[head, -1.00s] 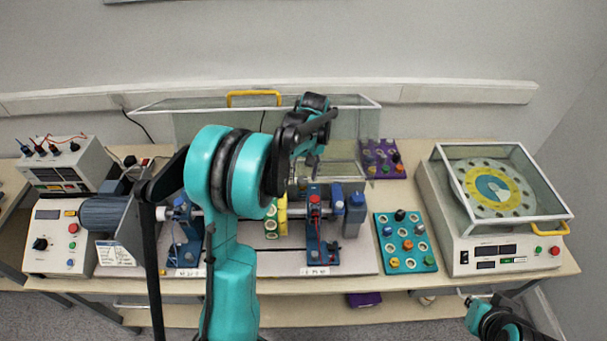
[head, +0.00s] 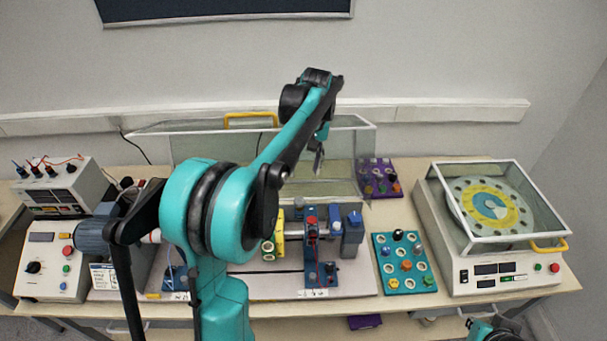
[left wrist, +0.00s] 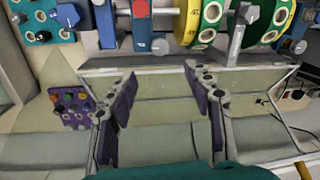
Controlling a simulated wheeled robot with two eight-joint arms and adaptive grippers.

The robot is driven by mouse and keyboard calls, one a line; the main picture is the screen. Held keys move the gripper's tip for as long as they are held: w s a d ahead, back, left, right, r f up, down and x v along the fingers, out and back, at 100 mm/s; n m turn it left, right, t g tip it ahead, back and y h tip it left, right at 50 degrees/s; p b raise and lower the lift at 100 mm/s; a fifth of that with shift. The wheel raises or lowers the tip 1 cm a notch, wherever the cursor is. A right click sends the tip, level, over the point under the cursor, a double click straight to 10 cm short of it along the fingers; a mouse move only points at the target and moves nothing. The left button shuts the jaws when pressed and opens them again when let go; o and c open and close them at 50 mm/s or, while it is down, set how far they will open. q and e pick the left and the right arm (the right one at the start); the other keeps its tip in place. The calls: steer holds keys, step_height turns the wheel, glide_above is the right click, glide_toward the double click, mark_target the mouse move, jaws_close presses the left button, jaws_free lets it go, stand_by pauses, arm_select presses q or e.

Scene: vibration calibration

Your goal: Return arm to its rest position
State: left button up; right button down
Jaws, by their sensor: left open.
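My left arm (head: 290,135) rises from the bottom of the head view and reaches up over the bench. Its gripper (head: 319,158) hangs in front of the clear guard, partly hidden by the wrist. In the left wrist view the two fingers (left wrist: 160,76) are spread apart with nothing between them, so it is open and empty. A bit of my right arm (head: 490,331) shows at the bottom right edge; its gripper is out of view.
The clear guard with a yellow handle (head: 251,119) stands behind the shaft rig (head: 311,242). A purple tray (head: 378,191) and a teal tray (head: 407,285) hold small parts. The balancing machine (head: 507,281) is at right, control boxes (head: 48,285) at left.

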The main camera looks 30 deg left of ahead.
stand_by(0.5)
arm_select(q)
steer(key=s+d+f+m+t+b, duration=0.4)
steer(key=s+d+f, duration=0.3)
steer(key=s, duration=0.3)
steer(key=s+d+f+m+t+b, duration=0.4)
steer(key=s+d+f+b, duration=0.3)
steer(key=s, duration=0.3)
steer(key=shift+s+d+f+m+h, duration=0.15)
steer(key=shift+f+m+h, duration=0.25)
